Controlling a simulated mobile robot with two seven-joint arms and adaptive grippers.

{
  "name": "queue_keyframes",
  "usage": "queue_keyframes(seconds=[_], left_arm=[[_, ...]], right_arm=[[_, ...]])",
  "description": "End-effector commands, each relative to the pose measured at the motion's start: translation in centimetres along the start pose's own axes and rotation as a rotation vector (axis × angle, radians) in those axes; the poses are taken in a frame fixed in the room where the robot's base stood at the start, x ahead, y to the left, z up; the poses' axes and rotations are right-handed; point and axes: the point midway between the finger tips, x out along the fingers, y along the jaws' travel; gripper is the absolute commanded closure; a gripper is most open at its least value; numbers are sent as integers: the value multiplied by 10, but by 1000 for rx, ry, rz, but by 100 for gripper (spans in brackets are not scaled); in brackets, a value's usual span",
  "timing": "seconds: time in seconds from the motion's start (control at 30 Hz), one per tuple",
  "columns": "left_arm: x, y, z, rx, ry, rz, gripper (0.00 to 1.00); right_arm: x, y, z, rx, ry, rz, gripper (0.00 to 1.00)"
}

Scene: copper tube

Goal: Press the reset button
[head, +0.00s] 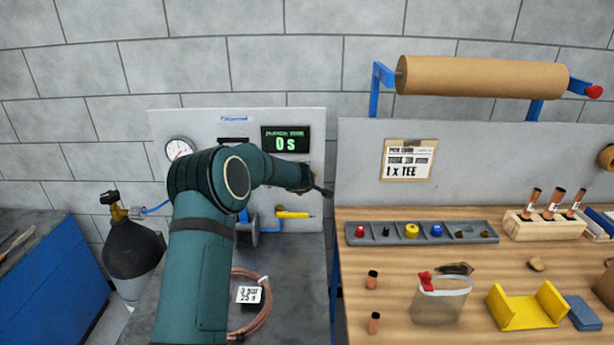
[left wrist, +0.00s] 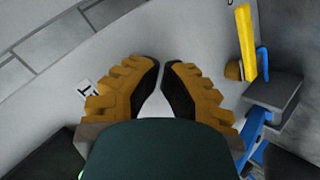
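I cannot make out a reset button in either view; my arm covers part of the panel. A small white label with dark marks (left wrist: 86,89) shows beside the left finger. My right gripper is not in view.
A yellow handle (head: 293,215) sticks out below my gripper. A pressure gauge (head: 180,149) is on the panel's left, with a dark gas cylinder (head: 133,250) beside the bench. A copper coil (head: 262,315) lies below my arm. A wooden workbench with parts (head: 420,265) stands right.

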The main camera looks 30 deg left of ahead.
Motion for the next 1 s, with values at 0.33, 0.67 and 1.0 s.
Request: queue_keyframes(seconds=[0.33,0.67,1.0], left_arm=[[-4,-3,3,1,0,0,100],[-15,-9,8,-1,0,0,100],[-18,-11,11,0,0,1,100]], right_arm=[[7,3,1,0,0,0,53],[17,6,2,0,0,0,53],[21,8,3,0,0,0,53]])
